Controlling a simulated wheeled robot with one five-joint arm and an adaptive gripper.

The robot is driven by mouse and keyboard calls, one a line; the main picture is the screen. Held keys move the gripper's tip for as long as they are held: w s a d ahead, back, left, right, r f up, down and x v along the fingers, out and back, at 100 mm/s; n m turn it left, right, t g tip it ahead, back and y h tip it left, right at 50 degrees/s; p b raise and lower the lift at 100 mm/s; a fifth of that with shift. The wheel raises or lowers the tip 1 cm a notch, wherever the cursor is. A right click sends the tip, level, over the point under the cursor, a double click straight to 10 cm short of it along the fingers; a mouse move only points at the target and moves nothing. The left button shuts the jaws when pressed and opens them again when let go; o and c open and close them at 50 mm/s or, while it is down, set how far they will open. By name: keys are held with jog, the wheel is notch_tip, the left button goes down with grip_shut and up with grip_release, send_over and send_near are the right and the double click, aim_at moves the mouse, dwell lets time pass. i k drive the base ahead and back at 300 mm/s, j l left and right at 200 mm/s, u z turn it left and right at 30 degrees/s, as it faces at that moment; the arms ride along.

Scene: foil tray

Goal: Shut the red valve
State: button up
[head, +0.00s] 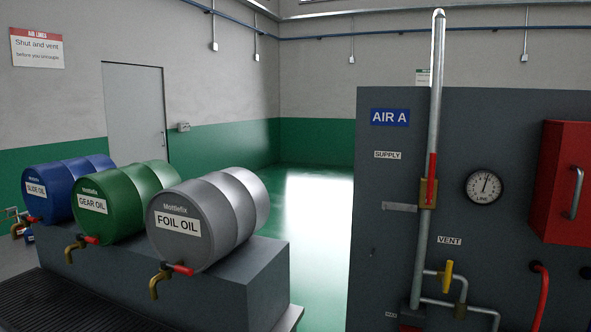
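A valve with a red lever (432,178) sits on the vertical grey pipe (437,80) of the AIR A panel, beside the SUPPLY label (387,155). The lever points up, in line with the pipe, above a brass body (428,194). Lower down, a yellow lever (447,275) stands upright on a side branch under the VENT label (449,240). A round gauge marked LINE (484,187) is right of the pipe; its needle points up, slightly right. My gripper is not in view.
Blue (60,187), green (120,200) and grey FOIL OIL (208,218) drums with red-handled taps lie on a grey stand (235,285) at left. A red cabinet (563,170) and red curved pipe (541,295) are at right. Green floor (315,215) is clear between stand and panel.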

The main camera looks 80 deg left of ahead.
aim_at(428, 195)
jog(key=j+u, duration=0.35)
jog(key=j, duration=0.2)
jog(key=j+u, duration=0.4)
jog(key=j, duration=0.15)
jog(key=i+j+u, duration=0.1)
jog(key=j+u, duration=0.25)
jog(key=j, duration=0.15)
jog(key=i+j+u, duration=0.15)
jog(key=j+u, duration=0.2)
jog(key=j, duration=0.15)
jog(key=k+j+z, duration=0.1)
jog(key=k, duration=0.3)
jog(key=k+j+z, duration=0.15)
jog(key=k, duration=0.25)
jog(key=k+j+z, duration=0.1)
jog(key=j, duration=0.25)
jog(key=k+j+z, duration=0.1)
jog(key=j, duration=0.25)
jog(key=k+j+z, duration=0.1)
jog(key=j, duration=0.6)
jog(key=z, duration=0.05)
